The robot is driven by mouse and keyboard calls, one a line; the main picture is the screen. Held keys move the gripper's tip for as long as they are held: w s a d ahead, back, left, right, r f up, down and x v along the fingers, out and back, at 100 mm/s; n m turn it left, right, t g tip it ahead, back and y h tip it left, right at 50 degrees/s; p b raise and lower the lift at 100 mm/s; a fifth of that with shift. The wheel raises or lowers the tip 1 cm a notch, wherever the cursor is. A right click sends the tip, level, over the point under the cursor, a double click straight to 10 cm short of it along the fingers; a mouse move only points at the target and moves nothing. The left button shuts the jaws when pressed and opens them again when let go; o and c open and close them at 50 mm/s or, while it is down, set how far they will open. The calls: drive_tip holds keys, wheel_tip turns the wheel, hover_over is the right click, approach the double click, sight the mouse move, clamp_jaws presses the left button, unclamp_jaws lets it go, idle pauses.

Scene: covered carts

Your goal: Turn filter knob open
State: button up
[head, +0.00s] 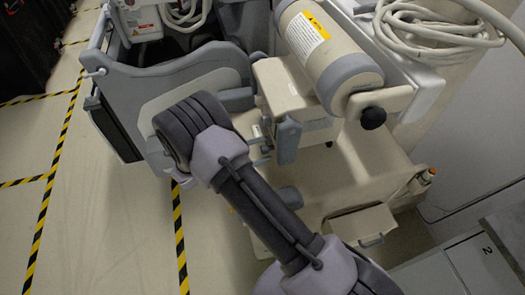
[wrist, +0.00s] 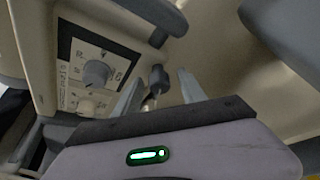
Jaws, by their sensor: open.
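I cannot read which one is the filter knob. My gripper (wrist: 160,76) is open, with its two grey fingers spread to the right of the panel knobs. A small dark knob-like part on a stem (wrist: 158,79) shows between the fingers; I cannot tell whether they touch it. In the head view my arm's bulk covers part of the cart, and the panel knobs cannot be made out.
The beige cart (head: 365,165) bears a large cylinder (head: 320,48) with a black end knob (head: 373,117). A coiled pale hose (head: 430,25) lies above it. A grey cabinet (head: 480,260) stands at lower right. Open floor with yellow-black tape (head: 62,140) lies left.

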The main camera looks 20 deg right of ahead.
drive_tip(key=shift+d, duration=0.1)
clamp_jaws()
drive_tip(key=shift+r, duration=0.1)
idle(0.3)
drive_tip(key=n+g+p, duration=0.1)
drive_tip(key=n+p, duration=0.1)
drive_tip(key=shift+w+n+g, duration=0.1)
drive_tip(key=shift+n+g, duration=0.2)
drive_tip(key=n+g+p, duration=0.1)
drive_tip(key=n+g, duration=0.1)
drive_tip(key=n, duration=0.1)
drive_tip(key=shift+y, duration=0.4)
drive_tip(key=n+g, duration=0.2)
drive_tip(key=n, duration=0.1)
drive_tip(key=shift+n+g+b, duration=0.7)
drive_tip(key=shift+n+g, duration=0.1)
drive_tip(key=shift+n, duration=0.3)
drive_tip(key=shift+h, duration=0.3)
